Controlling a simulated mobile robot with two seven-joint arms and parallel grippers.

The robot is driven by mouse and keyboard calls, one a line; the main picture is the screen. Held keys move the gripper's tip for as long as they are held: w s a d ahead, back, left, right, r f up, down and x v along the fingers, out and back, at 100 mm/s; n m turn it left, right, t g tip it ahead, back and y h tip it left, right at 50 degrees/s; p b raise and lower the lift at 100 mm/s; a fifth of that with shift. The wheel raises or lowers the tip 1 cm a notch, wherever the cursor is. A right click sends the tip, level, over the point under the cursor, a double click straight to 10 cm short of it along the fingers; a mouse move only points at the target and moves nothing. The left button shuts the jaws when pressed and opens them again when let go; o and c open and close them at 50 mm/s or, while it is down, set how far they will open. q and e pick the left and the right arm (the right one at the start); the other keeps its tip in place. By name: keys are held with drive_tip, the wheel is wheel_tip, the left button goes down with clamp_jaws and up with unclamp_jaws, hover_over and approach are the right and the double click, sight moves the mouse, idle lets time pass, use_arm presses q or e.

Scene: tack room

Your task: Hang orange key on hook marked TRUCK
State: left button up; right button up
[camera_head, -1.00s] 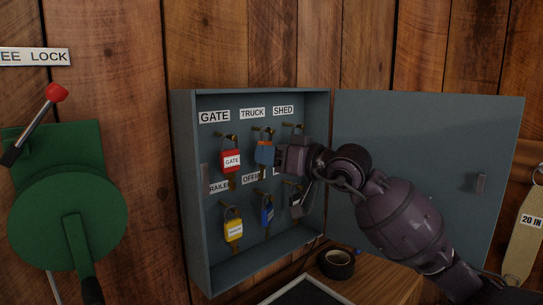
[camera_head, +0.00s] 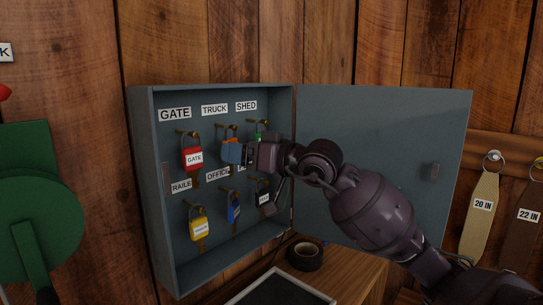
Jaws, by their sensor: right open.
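The grey key cabinet (camera_head: 143,190) stands open on the plank wall. The TRUCK label (camera_head: 214,109) is the middle one of its top row, with a hook (camera_head: 233,128) below it. The orange key (camera_head: 228,141) is at this hook, mostly hidden behind the blue fingertip of my right gripper (camera_head: 233,153). It appears to hang there, but its ring and hook contact are hard to make out. My right gripper is open, reaching in from the right, with its fingertips at the orange tag. My left gripper is out of view.
The red GATE key (camera_head: 193,158) hangs just left, a green key (camera_head: 258,136) under SHED. Yellow (camera_head: 200,230), blue (camera_head: 234,207) and black (camera_head: 263,197) keys hang below. The cabinet door (camera_head: 385,170) is swung open right. A tape roll (camera_head: 305,255) sits on the wooden surface below.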

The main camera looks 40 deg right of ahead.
drive_tip(key=v, duration=0.9)
drive_tip(key=shift+p, duration=0.3)
